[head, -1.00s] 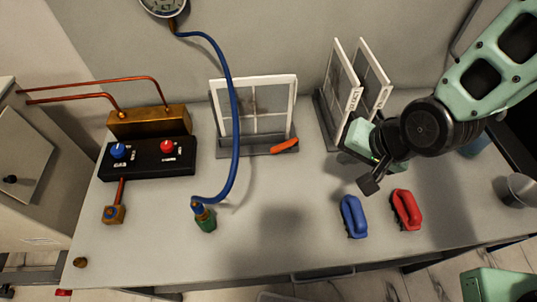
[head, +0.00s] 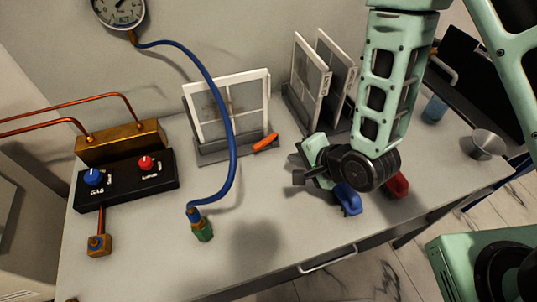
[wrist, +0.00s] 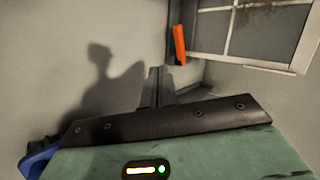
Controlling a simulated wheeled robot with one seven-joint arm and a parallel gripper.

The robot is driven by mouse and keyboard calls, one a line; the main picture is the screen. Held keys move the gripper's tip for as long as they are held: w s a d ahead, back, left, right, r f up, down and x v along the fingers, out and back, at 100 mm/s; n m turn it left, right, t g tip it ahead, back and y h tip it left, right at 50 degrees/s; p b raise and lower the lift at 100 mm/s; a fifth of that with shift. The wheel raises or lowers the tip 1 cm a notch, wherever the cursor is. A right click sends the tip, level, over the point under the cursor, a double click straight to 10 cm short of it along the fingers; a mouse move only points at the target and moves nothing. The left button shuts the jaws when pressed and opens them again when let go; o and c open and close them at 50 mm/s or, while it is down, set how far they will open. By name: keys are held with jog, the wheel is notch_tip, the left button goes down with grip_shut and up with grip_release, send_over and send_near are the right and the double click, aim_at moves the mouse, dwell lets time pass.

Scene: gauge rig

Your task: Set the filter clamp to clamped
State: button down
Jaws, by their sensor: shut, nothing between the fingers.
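The filter clamp is an orange lever (head: 266,142) at the right end of the grey base (head: 214,155) of a framed filter (head: 222,103), in the head view. The lever slants up to the right there. It also shows in the wrist view as an orange bar (wrist: 179,44) beside the filter frame (wrist: 265,25). My gripper (head: 298,176) is right of and nearer than the lever, apart from it. In the wrist view its fingers (wrist: 157,82) are together, with nothing between them.
A blue hose (head: 222,125) hangs in front of the filter, down to a green-ended fitting (head: 202,230). Blue (head: 348,199) and red (head: 398,186) handles lie under my arm. Two spare frames (head: 322,80) stand behind it. A black knob box (head: 127,179) is at left.

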aim_at(260, 148)
jog(key=shift+b+x, duration=1.8)
jog(key=shift+b, duration=1.3)
jog(key=p+x, duration=0.1)
jog(key=x, duration=0.3)
jog(key=shift+w+a+f+p, duration=0.1)
jog(key=shift+w+a+p, duration=0.35)
jog(key=shift+w+a, duration=0.35)
jog(key=shift+w+a+f+p, duration=0.1)
jog(key=shift+w+a+p, duration=0.45)
jog(key=shift+w, duration=0.35)
jog(key=shift+a+b, duration=0.1)
jog(key=shift+b, duration=0.2)
jog(key=shift+w+a+f+b, duration=0.1)
jog(key=shift+w+a+b, duration=0.25)
jog(key=shift+a+b, duration=0.35)
